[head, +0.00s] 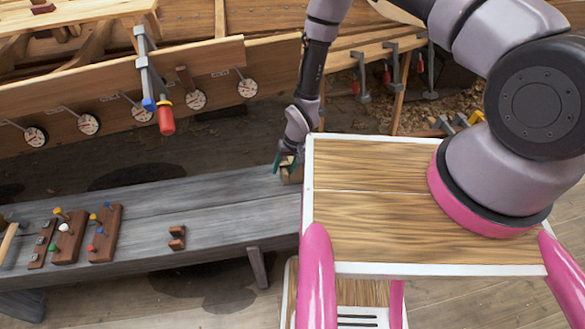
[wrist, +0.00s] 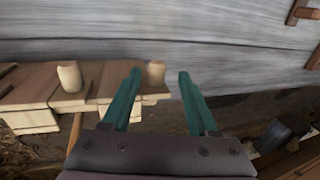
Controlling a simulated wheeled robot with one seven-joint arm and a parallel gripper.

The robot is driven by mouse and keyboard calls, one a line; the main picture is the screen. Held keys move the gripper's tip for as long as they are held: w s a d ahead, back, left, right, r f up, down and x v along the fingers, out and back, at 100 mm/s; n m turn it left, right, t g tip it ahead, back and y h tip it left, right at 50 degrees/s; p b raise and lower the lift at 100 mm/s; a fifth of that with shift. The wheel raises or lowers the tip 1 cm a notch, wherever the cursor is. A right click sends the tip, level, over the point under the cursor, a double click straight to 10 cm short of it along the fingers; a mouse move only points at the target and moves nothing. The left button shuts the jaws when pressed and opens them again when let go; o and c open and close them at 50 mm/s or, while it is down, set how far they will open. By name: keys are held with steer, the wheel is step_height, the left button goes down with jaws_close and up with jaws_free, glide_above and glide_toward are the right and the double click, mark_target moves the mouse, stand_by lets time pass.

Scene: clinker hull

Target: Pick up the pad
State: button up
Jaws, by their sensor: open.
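My gripper (head: 284,160) is at the right end of the grey bench, beside the corner of my wooden deck. In the wrist view my gripper (wrist: 159,74) has its two green fingers apart, with nothing clearly held between them. A pale rounded piece (wrist: 155,72) shows beyond the left fingertip, and a similar one (wrist: 69,76) stands further left, both on light wooden boards (wrist: 95,88). I cannot identify the pad for certain. A small tan wooden block (head: 292,172) is partly hidden by the gripper in the head view.
The grey bench (head: 225,200) carries a small brown notched block (head: 177,238) and brown boards with coloured pegs (head: 104,233) at left. Its middle is mostly clear. Behind it is the planked hull (head: 95,85) with dial gauges and a clamp (head: 143,62).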

steer(key=x, duration=0.5)
steer(key=shift+s+d+f, duration=0.1)
steer(key=shift+s+d, duration=0.1)
steer(key=shift+d, duration=0.15)
jaws_close()
steer(key=shift+r, duration=0.2)
